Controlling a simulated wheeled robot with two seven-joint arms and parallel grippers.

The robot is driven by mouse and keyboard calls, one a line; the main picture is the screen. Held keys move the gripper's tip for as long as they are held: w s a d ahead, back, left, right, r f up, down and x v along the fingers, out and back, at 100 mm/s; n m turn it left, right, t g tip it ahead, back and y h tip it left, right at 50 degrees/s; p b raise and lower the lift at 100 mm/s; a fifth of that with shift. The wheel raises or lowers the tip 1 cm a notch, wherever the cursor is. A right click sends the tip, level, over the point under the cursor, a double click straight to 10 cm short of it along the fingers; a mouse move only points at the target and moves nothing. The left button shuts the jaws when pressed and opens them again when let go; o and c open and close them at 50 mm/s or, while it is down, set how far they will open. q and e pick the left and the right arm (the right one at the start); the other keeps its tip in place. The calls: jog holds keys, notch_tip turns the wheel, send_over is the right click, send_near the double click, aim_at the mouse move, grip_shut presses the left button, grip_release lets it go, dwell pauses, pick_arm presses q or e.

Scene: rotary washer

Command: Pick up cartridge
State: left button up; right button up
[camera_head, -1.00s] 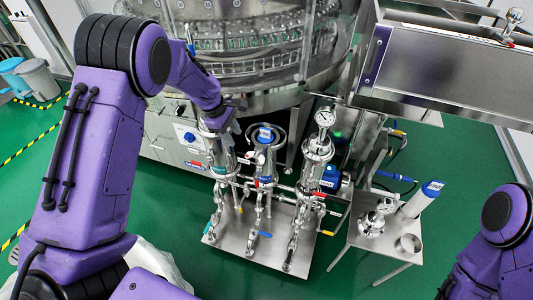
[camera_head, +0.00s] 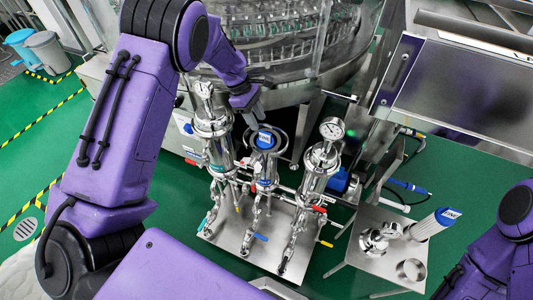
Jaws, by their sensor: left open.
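A cartridge with a blue top and white label (camera_head: 265,140) sits upright in the middle of three steel filter housings, inside a dark open ring. Only its top shows. My left gripper (camera_head: 252,110) is open just above and behind this top, and looks apart from it; its fingertips are small and partly hidden by the wrist.
The left housing (camera_head: 213,125) and right housing (camera_head: 318,165), with a gauge on top, stand close beside the middle one. The washer drum (camera_head: 290,50) is right behind. A steel lid part (camera_head: 374,242) and a cup (camera_head: 411,270) are on the side table.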

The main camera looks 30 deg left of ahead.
aim_at(265, 132)
pick_arm(q)
jog(key=x, duration=0.7)
jog(key=shift+s+d+r+p, duration=0.1)
jog(key=shift+d+r+p, duration=0.1)
jog(key=shift+d+p, duration=0.2)
grip_shut()
dwell(0.8)
